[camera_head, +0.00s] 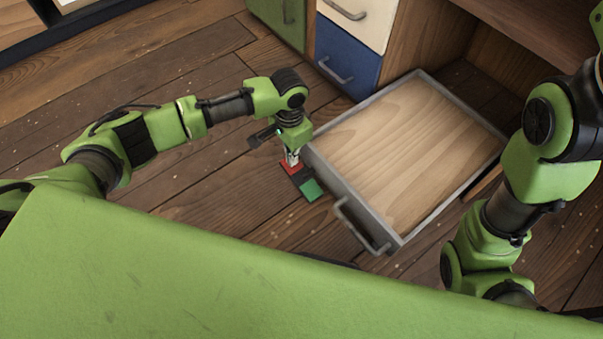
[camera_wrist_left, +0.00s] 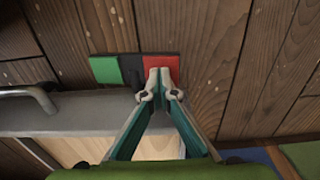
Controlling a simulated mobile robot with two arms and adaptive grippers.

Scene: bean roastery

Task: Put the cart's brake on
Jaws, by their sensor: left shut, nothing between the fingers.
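The cart shows in the head view as a low grey-rimmed box (camera_head: 350,200) with a bare wooden inside and a grey handle on its near side. At its left corner, low down, is a brake pedal with a red pad (camera_head: 291,167), a black middle (camera_head: 300,177) and a green pad (camera_head: 311,190). My left gripper (camera_head: 291,156) points down at the red end, shut and empty. In the left wrist view its closed fingertips (camera_wrist_left: 158,74) overlap the red pad (camera_wrist_left: 174,68), beside the black part; I cannot tell whether they touch. My right gripper is out of view.
Drawers with green, cream and blue fronts (camera_head: 345,68) stand behind the cart. A wooden shelf unit (camera_head: 425,45) is at the back right. The plank floor (camera_head: 215,185) left of the cart is clear. My green body covers the foreground.

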